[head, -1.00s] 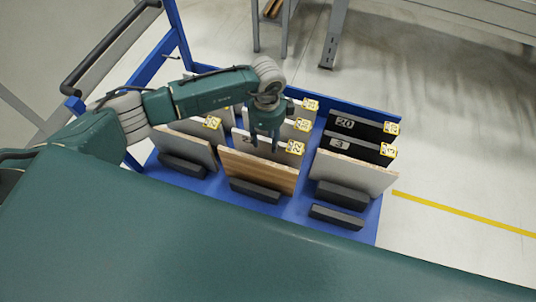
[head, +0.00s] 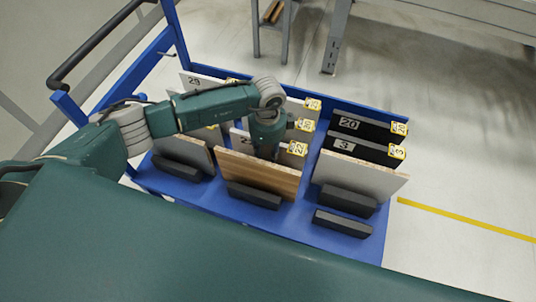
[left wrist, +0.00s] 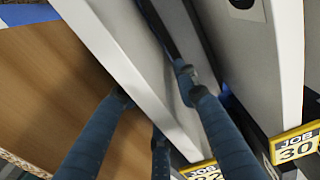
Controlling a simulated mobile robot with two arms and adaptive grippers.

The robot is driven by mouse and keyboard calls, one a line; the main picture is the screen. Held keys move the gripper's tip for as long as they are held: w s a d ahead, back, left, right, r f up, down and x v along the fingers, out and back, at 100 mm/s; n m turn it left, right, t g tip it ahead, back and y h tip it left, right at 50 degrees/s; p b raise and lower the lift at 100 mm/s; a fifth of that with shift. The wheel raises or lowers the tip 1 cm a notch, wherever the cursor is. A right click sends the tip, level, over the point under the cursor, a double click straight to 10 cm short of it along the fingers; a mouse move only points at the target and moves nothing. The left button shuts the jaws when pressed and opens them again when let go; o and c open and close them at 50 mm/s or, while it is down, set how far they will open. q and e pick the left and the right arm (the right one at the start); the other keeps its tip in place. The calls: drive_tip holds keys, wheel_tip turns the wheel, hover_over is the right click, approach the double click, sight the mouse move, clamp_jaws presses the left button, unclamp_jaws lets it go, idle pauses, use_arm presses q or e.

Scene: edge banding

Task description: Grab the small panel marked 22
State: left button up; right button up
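The small panel marked 22, pale with a yellow tag (head: 297,148), stands upright in the middle column of the blue cart, behind a wood-faced panel. My left gripper (head: 264,155) is lowered over its top edge, and its fingertips are hidden in the head view. In the left wrist view the pale panel (left wrist: 125,60) runs between my spread blue fingers (left wrist: 150,95), one on each side. Its tag (left wrist: 205,170) is partly cut off at the bottom. The fingers look open; contact with the panel cannot be told. My right gripper is not in view.
The wood-faced panel (head: 258,176) stands close in front. The panel tagged 30 (left wrist: 298,148) is close behind. Dark panels 20 (head: 365,128) and 3 (head: 365,148) stand in the right column. The blue cart (head: 335,238) has a push handle at left.

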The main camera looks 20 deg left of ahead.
use_arm(q)
clamp_jaws()
drive_tip(key=shift+r, duration=0.1)
